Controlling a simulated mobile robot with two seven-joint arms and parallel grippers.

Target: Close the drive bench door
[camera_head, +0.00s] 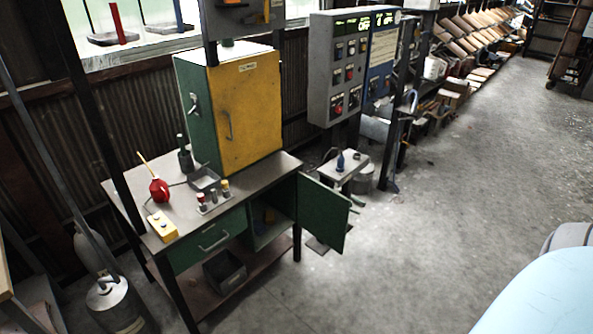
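The drive bench (130,196) stands at the left of centre against a corrugated wall, with a grey top. Its green door (322,212) is swung wide open and sticks out to the right of the bench front. The open compartment (272,232) shows small items inside, too dark to make out. A closed-looking green drawer (205,243) with a pale handle is left of the compartment. Neither of my grippers is in view.
A yellow-and-green cabinet (245,112) stands on the bench with a red oil can (159,190) and a yellow button box (162,227). A grey control panel (335,75) and small table (340,168) are behind the door. Floor (420,240) to the right is clear.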

